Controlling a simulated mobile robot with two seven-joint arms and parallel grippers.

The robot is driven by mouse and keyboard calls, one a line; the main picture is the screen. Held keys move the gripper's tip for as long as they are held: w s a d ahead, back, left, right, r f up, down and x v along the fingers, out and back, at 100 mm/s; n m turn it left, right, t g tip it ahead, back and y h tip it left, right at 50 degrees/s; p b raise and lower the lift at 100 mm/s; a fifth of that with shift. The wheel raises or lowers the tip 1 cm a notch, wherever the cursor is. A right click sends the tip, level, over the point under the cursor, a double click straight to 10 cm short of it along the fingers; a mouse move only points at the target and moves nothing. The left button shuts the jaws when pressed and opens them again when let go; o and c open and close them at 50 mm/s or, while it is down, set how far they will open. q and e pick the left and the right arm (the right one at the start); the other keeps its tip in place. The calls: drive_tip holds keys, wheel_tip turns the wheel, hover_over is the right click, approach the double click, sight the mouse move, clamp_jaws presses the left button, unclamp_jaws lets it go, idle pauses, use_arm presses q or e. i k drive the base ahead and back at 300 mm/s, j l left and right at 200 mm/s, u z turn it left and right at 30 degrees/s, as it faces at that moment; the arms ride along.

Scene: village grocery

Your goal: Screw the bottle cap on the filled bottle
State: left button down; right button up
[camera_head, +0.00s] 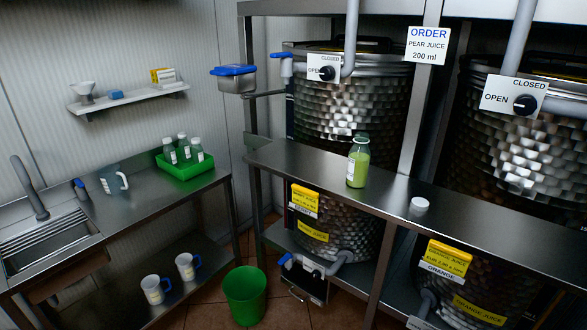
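The filled bottle (357,166) stands upright on the steel counter below the tanks. It holds green liquid, and its neck looks open with no cap on it. A white bottle cap (419,205) lies on the same counter, to the right of the bottle and nearer the front edge, apart from it. Neither of my grippers shows in the head view.
The steel counter (285,155) is narrow, with bare room around bottle and cap. A post with an order sign (427,46) rises behind them. At left, a green crate (184,169) holds several bottles. A green bin (245,295) stands on the floor.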

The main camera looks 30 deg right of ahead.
sight(360, 155)
drive_tip(key=l+z, duration=0.1)
drive_tip(key=z, duration=0.7)
drive_tip(key=l+z, duration=0.15)
drive_tip(key=z, duration=0.25)
